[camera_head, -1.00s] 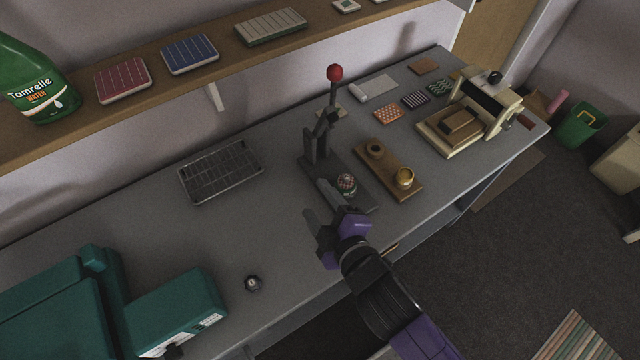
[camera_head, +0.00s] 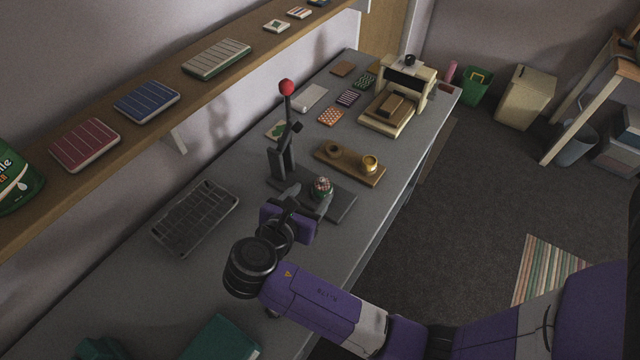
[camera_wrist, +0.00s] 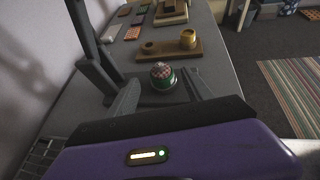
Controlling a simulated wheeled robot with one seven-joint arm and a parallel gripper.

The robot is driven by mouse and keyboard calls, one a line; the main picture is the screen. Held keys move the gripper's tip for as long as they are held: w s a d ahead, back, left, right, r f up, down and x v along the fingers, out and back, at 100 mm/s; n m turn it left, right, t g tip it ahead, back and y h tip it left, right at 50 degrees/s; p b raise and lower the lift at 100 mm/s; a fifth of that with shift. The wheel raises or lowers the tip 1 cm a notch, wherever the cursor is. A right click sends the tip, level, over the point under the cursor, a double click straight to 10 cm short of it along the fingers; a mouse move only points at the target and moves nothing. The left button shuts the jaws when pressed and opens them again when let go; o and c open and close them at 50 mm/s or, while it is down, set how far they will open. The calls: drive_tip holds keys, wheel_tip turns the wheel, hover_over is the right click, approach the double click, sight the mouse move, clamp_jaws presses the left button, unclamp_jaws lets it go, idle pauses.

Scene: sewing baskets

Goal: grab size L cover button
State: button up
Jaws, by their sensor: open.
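A small domed button (camera_head: 321,185) with a red, white and green pattern sits in a green holder on the dark base of the hand press (camera_head: 283,158). I cannot read a size on it. The button also shows in the wrist view (camera_wrist: 161,71), ahead of and between my two fingers. My gripper (camera_head: 309,199) is open and empty, its fingers pointing at the button from the near side. In the wrist view the fingertips (camera_wrist: 162,90) lie on either side of the holder, and I cannot tell whether they touch it.
The press lever with its red ball (camera_head: 286,88) stands upright just left of the button. A wooden block (camera_head: 350,166) with a brown ring and a brass cup lies behind. A wire rack (camera_head: 195,216) lies left. Patterned swatches and a cream machine (camera_head: 398,98) are farther back.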

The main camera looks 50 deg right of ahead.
sight(321, 182)
drive_tip(key=x, duration=0.6)
drive_tip(key=shift+w+d+p, duration=0.1)
drive_tip(key=shift+d+p, duration=0.25)
drive_tip(key=shift+d, duration=0.15)
drive_tip(key=shift+c, duration=0.2)
clamp_jaws()
